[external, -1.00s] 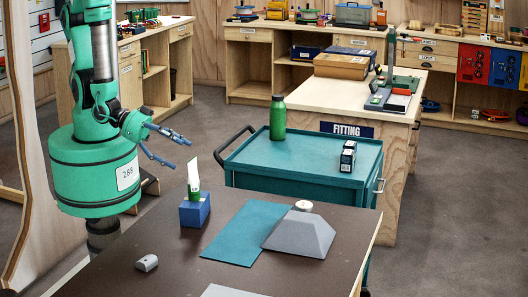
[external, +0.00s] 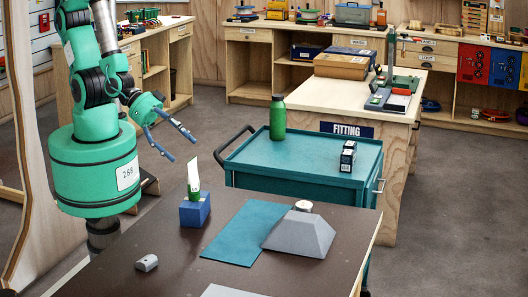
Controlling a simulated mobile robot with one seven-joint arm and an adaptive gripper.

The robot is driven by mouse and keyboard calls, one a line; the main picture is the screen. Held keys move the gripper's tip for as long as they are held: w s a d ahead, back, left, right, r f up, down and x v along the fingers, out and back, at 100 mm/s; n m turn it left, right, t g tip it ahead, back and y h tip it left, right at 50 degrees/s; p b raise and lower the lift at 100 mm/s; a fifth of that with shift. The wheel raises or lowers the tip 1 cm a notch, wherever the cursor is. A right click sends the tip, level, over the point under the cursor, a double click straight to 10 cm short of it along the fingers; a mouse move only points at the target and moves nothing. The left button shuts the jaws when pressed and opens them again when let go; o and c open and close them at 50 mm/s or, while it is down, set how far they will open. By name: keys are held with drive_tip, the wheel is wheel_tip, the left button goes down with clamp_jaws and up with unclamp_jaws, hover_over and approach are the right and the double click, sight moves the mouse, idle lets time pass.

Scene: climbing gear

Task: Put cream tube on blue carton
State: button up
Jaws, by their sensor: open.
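A white and green cream tube (external: 194,180) stands upright on top of the blue carton (external: 194,211) on the dark brown table. The tube's green end is down and touches the carton's top. My gripper (external: 182,145) is open and empty. In the picture it is above and to the left of the tube, apart from it, with its blue fingers spread and pointing down to the right.
A small grey item (external: 146,263) is near the front left. Behind stands a teal trolley (external: 300,158) with a green bottle (external: 278,118).

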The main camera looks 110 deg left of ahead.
wheel_tip(320, 180, up, 14)
drive_tip(key=a+g, duration=0.2)
drive_tip(key=g, duration=0.1)
drive_tip(key=s+a+r+g+y, duration=0.1)
drive_tip(key=s+a+r+g, duration=0.1)
drive_tip(key=s+a+r, duration=0.7)
drive_tip(key=s+r, duration=0.2)
drive_tip(key=s, duration=0.1)
drive_tip(key=shift+a+g, duration=0.35)
drive_tip(key=shift+g, duration=0.05)
drive_tip(key=shift+f, duration=0.1)
wheel_tip(320, 180, down, 3)
drive_tip(key=b, duration=0.2)
drive_tip(key=shift+b, duration=0.4)
